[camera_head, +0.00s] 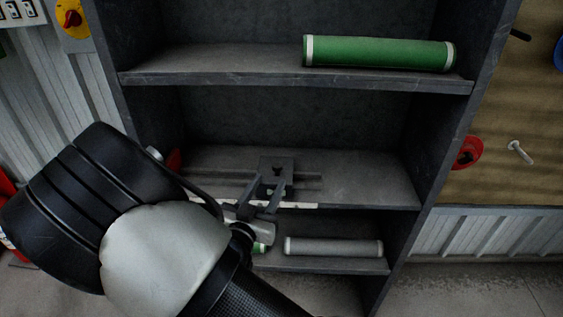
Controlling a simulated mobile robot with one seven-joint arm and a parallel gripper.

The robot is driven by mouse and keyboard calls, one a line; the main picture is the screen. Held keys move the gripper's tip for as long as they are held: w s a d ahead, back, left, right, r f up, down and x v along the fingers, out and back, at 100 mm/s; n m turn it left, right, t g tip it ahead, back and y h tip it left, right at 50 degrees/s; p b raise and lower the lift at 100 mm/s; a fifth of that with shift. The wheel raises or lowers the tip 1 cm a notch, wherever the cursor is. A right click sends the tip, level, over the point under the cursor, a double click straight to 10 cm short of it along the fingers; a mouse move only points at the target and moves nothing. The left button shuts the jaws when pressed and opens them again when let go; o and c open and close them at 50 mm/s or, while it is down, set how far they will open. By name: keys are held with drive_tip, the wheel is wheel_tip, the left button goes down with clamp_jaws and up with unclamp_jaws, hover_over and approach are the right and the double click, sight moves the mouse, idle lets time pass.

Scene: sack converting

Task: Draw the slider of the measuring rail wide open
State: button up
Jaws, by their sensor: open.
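The measuring rail (308,180) lies left to right on the middle shelf as a dark grey bar. Its left part is partly covered by my arm. The slider (276,163) appears to be the dark square block with a dark opening, on the right part of the rail. My gripper (268,188) is open, with its two fingers pointing at the slider's lower front. I cannot tell whether the fingers touch it or straddle part of it.
The grey shelf unit (122,77) surrounds the rail. A green roll (380,53) lies on the shelf above, and a grey roll (333,246) below. A red object (174,160) sits left of the rail. The middle shelf is clear at right.

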sight(282, 160)
drive_tip(key=b+x, duration=0.1)
drive_tip(key=x, duration=1)
drive_tip(key=shift+w, duration=0.25)
clamp_jaws()
